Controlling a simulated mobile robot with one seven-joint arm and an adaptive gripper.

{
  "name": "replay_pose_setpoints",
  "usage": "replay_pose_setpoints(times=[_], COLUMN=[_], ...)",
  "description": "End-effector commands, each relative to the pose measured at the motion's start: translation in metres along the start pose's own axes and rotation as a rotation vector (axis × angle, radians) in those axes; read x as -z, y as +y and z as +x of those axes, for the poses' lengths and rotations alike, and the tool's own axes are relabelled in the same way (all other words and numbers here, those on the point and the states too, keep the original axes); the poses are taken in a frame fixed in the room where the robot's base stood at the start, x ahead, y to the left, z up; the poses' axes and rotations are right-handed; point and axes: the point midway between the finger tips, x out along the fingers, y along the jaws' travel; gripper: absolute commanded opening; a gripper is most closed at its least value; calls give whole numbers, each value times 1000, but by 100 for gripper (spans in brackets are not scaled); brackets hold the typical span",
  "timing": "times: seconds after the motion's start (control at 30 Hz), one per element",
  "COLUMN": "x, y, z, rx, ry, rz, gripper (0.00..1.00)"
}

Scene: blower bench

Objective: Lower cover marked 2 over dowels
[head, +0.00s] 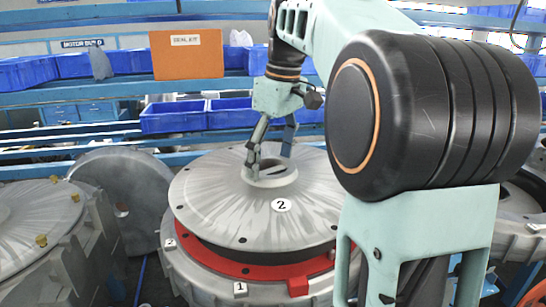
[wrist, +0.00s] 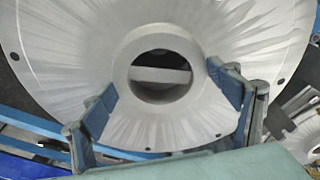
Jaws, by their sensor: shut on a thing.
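The cover marked 2 (head: 225,205) is a wide grey metal disc with a raised central collar, an open bore and small rim holes. My gripper (head: 270,163) is shut on the collar from above; the wrist view shows its two fingers (wrist: 160,92) against opposite sides of the collar, with the cover (wrist: 85,45) filling most of that view. Below the cover is a red ring (head: 225,266) on a grey housing (head: 205,284) with a tag marked 1. A dark band shows between cover and ring; I cannot tell whether they touch. I cannot make out dowels under the cover.
A grey casing (head: 35,240) with brass pins stands at the left, before a grey round plate (head: 125,195). Blue bins (head: 173,117) and an orange box (head: 187,54) sit on racks behind. My arm hides much of the right side.

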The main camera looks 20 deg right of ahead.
Motion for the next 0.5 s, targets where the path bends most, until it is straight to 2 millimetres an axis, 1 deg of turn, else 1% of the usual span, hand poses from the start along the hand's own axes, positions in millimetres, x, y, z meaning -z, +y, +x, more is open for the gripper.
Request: replay_pose_setpoints(times=[0.3, 0.5], x=[6, 7], y=[2, 2], z=[19, 26], rx=[-5, -5], ry=[4, 4], rz=[0, 0], gripper=[29, 29])
